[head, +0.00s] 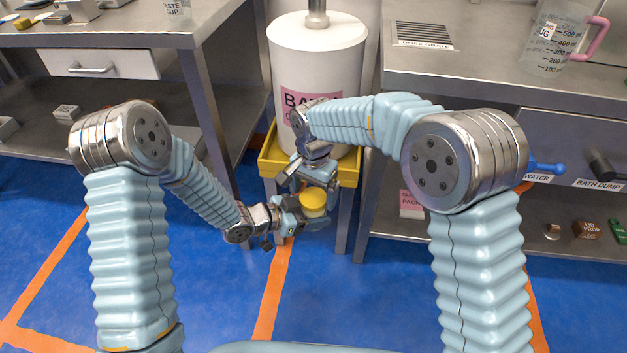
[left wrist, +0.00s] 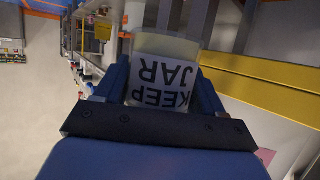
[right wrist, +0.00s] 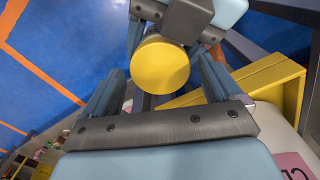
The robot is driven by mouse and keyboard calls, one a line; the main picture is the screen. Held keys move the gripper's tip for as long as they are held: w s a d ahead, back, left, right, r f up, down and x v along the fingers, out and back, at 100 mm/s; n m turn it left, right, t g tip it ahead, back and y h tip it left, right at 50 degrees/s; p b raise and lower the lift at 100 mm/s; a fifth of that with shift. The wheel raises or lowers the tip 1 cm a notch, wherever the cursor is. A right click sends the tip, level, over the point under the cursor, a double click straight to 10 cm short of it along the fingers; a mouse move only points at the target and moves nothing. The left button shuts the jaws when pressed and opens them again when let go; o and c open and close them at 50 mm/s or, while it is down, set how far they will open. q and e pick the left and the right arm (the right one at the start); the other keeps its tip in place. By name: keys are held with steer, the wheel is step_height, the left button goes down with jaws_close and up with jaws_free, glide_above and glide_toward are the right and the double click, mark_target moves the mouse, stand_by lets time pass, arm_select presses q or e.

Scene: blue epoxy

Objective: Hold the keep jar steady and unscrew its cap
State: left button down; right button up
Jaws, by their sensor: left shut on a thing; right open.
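The keep jar (left wrist: 160,72) is a pale jar with a white label reading "KEEP JAR". It sits between the fingers of my left gripper (left wrist: 155,85), which is shut on it and holds it in the air in front of the yellow stand. Its round yellow cap (head: 313,198) faces up in the head view. In the right wrist view the cap (right wrist: 160,65) lies ahead, between the lines of my right gripper's open fingers (right wrist: 165,85). My right gripper is just above the cap. I cannot tell whether its fingertips touch the cap.
A white tank (head: 318,60) with a pink label stands in a yellow tray (head: 268,160) behind the grippers. A steel bench (head: 500,75) is at right with a measuring jug (head: 555,35). Another bench (head: 130,25) is at left. The blue floor between is clear.

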steer(key=shift+f, duration=0.25)
steer(key=shift+c, duration=0.3)
steer(key=c, duration=1.1)
steer(key=n, duration=0.3)
steer(key=o, duration=1.2)
